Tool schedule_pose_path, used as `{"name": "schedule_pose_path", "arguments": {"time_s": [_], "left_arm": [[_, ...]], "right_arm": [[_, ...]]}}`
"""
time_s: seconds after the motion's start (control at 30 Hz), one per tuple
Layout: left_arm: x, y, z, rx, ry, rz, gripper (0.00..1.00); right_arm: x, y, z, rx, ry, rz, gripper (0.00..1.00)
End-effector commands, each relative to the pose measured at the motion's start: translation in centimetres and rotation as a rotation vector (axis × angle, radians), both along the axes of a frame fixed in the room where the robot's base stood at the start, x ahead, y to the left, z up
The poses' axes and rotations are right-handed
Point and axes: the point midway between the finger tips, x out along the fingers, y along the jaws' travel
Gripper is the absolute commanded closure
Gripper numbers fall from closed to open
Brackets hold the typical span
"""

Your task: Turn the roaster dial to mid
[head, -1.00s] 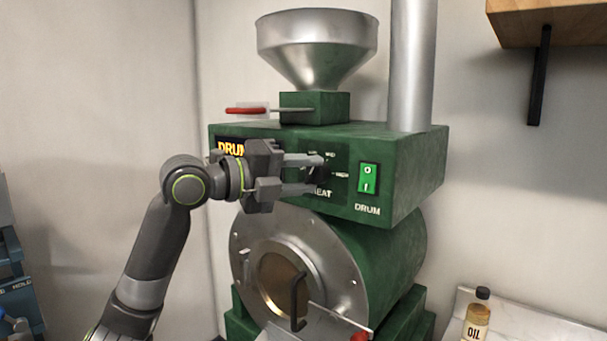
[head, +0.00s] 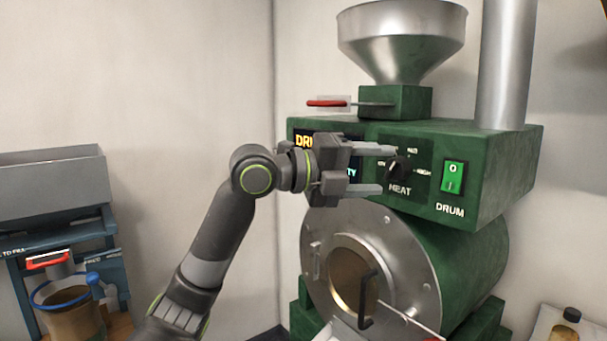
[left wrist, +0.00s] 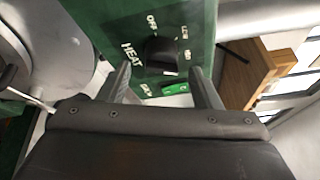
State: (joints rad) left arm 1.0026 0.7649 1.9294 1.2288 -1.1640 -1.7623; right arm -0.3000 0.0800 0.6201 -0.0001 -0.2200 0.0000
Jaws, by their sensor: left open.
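The roaster (head: 330,130) is a green machine with a heat panel on its front. The dark heat dial (head: 401,168) sits above the word HEAT, with small marks around it. The dial also shows in the left wrist view (left wrist: 162,52), just beyond and between my fingertips, near the OFF and LOW marks. I cannot tell clearly which mark it points to. My left gripper (head: 384,169) is open and empty, its fingers toward the panel and just short of the dial. Its fingers also show in the left wrist view (left wrist: 161,78). My right gripper is not in view.
A green drum switch (head: 453,176) is right of the dial. The steel drum front with a black handle (head: 367,300) lies below. A hopper (head: 402,40) and a red-handled slide (head: 327,102) are above. A blue stand (head: 60,245) stands at left.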

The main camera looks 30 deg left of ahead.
Motion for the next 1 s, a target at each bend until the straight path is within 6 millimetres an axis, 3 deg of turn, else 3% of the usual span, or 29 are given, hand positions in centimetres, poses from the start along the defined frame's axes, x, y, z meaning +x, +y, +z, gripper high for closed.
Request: {"name": "schedule_pose_path", "arguments": {"time_s": [1.0], "left_arm": [[-8.7, 8.3, 0.4, 0.004, 0.003, 0.004, 0.42]], "right_arm": [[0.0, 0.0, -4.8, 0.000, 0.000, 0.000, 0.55]]}}
